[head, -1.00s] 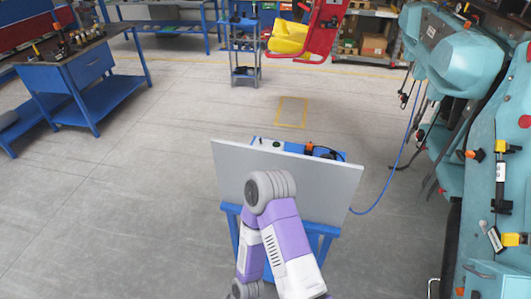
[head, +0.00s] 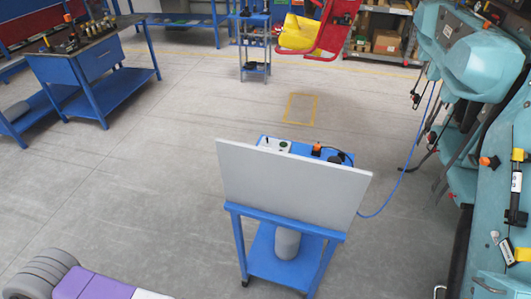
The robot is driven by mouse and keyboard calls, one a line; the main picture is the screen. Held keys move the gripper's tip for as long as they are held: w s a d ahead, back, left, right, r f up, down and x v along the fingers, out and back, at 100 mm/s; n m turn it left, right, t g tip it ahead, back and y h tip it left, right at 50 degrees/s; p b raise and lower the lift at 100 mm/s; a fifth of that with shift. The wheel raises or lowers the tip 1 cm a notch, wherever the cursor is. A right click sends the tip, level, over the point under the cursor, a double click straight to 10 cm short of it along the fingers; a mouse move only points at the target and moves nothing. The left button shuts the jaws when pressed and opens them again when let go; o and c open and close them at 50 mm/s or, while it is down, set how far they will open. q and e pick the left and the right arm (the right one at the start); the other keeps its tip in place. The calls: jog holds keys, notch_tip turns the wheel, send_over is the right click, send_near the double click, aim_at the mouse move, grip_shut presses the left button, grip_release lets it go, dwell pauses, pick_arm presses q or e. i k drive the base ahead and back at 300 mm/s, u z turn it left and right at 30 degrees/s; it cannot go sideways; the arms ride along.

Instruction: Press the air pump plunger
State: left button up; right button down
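A blue cart (head: 285,257) stands ahead of me with a grey panel (head: 290,187) upright on its near side. Behind the panel, the cart top carries a small box with a green button (head: 283,144), an orange-and-black fitting (head: 317,151) and a dark part (head: 336,158). I cannot tell which of these, if any, is the air pump plunger; the panel hides much of the top. A grey cylinder (head: 287,243) stands on the lower shelf. A purple and grey arm link of mine shows at the lower left. Neither gripper is in view.
A blue hose (head: 392,192) runs from the cart toward the teal train (head: 470,65) on the right. A blue workbench (head: 90,70) stands at the upper left. A red and yellow seat (head: 318,30) hangs at the back. The floor left of the cart is clear.

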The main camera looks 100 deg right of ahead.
aim_at(334, 159)
jog(key=z, duration=3.35)
